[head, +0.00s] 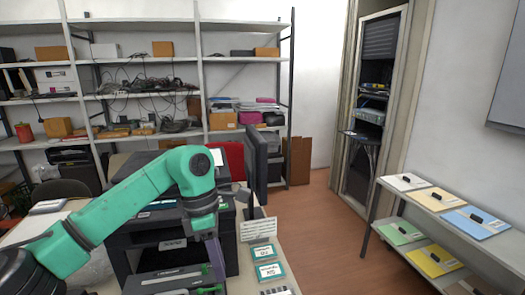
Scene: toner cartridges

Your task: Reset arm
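My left arm, green with dark joints, comes in from the left and bends down in front of a dark printer (150,238). My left gripper (215,262) points downward at the printer's right front side; its fingers are small and partly merge with the dark machine, so I cannot tell whether they are open or shut. Long dark parts with green ends (180,291), perhaps toner cartridges, show low in the printer's front. The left arm hides part of the printer's top. My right arm and gripper are not in view.
A thin dark monitor (256,165) stands right of the printer. Teal-and-white boxes (269,271) lie on the table at right. A rack with clipboards (440,200) stands at far right. Loaded shelves (150,95) line the back wall. Open floor (325,235) lies between table and rack.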

